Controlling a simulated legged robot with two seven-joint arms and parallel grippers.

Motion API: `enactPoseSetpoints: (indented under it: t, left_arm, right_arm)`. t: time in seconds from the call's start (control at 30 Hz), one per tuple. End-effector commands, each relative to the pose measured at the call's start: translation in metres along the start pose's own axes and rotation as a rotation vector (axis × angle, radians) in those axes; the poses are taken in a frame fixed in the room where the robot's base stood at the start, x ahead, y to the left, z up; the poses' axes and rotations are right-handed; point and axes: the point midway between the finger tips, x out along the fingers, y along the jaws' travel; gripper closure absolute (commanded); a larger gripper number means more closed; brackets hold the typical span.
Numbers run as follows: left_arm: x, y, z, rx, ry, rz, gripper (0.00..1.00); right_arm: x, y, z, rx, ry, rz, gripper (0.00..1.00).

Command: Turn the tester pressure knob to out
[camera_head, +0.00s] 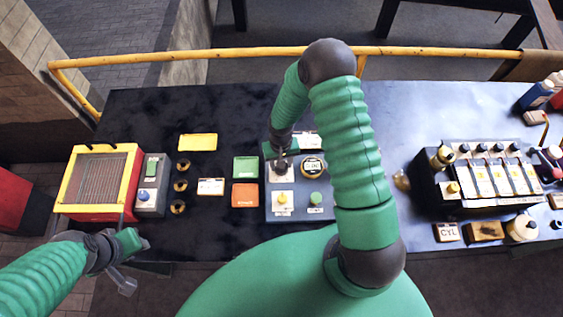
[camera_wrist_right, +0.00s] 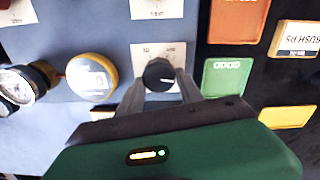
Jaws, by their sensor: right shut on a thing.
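The tester (camera_head: 300,213) is a blue-grey panel in the middle of the table in the head view. Its black pressure knob (camera_wrist_right: 159,75) sits on a white plate with small markings in the right wrist view. My right gripper (camera_wrist_right: 158,88) has a finger on each side of the knob and is shut on it. In the head view my right gripper (camera_head: 281,163) covers most of the knob. The knob's pointer direction is too small to read. My left gripper (camera_head: 124,277) hangs at the table's front left edge, away from the tester; its finger gap is unclear.
A round yellow-rimmed dial (camera_wrist_right: 92,76) and a gauge (camera_wrist_right: 18,86) lie beside the knob. Green (camera_head: 245,167) and orange (camera_head: 244,195) tiles lie left of the tester. A red-yellow box (camera_head: 72,180) stands far left, a valve rack (camera_head: 450,205) at right. A yellow rail (camera_head: 230,53) runs behind.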

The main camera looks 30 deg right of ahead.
Motion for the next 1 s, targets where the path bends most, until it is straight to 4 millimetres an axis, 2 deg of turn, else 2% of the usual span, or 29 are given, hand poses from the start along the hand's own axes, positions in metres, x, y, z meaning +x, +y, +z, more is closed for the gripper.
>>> enactPoseSetpoints:
  t: [0.03,1.0]
  left_arm:
    - [0.0010,0.0000,0.0002,0.000,0.000,0.000,0.64]
    - [-0.0005,0.0000,-0.0001,0.000,0.000,0.000,0.64]
  right_arm:
    - [0.0021,-0.0010,0.0054,-0.045,-0.013,0.001,0.97]
    - [0.0016,0.0033,0.0064,-0.949,-0.018,-0.002,0.97]
